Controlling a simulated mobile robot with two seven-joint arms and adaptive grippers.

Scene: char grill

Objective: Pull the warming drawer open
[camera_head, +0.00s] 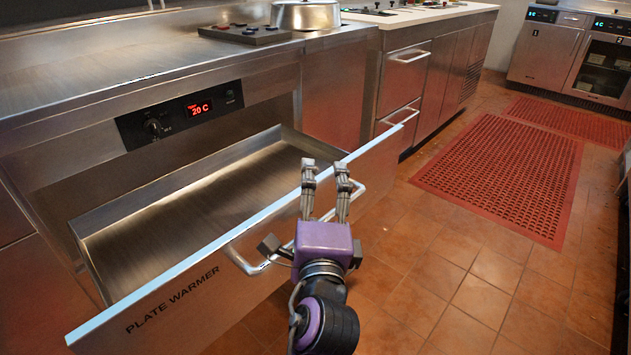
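The warming drawer (174,301), marked "PLATE WARMER", stands pulled out from the steel counter. Its tray (185,215) shows bare metal and looks empty. A bar handle (246,264) runs along the outside of its front. The gripper looks open and hides the middle of the handle. I cannot tell whether it touches the handle.
A control panel (180,113) reading 20 C sits above the drawer opening. A steel pot or lid (306,15) stands on the counter. Other handled drawers (405,70) lie beyond. Tiled floor (440,275) and red mats (505,175) to the right are clear.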

